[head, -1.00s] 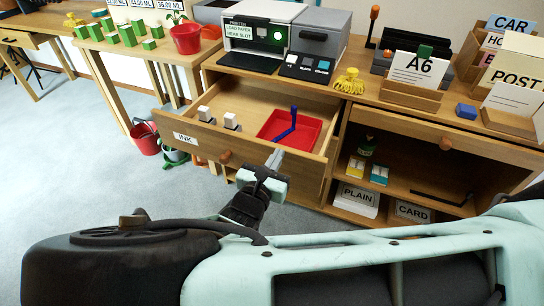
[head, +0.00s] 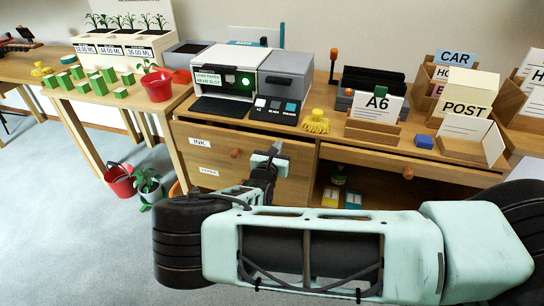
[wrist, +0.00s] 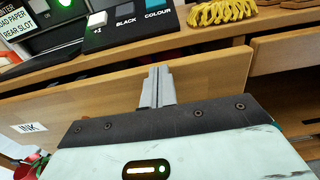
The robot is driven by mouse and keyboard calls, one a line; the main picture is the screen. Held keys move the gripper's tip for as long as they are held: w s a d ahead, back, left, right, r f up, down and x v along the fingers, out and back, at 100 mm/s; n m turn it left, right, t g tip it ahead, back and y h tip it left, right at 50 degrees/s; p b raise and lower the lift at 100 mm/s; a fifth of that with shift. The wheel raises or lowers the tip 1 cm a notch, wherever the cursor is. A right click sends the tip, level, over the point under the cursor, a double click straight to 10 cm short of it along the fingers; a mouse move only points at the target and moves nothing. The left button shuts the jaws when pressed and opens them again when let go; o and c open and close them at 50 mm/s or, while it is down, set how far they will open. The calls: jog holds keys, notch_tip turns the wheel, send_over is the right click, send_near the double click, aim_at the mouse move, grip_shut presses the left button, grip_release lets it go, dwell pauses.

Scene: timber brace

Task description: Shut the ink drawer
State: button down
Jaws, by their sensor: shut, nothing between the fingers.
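In the wrist view the fingertips (wrist: 156,72) overlap the front's top edge; contact is not certain.
An open shelf with another drawer (head: 400,165) lies to the right. A red bucket (head: 120,182) and a plant (head: 147,186) stand on the floor at left.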

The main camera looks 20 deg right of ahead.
jog(key=shift+x, duration=1.15)
jog(key=shift+r, duration=0.2)
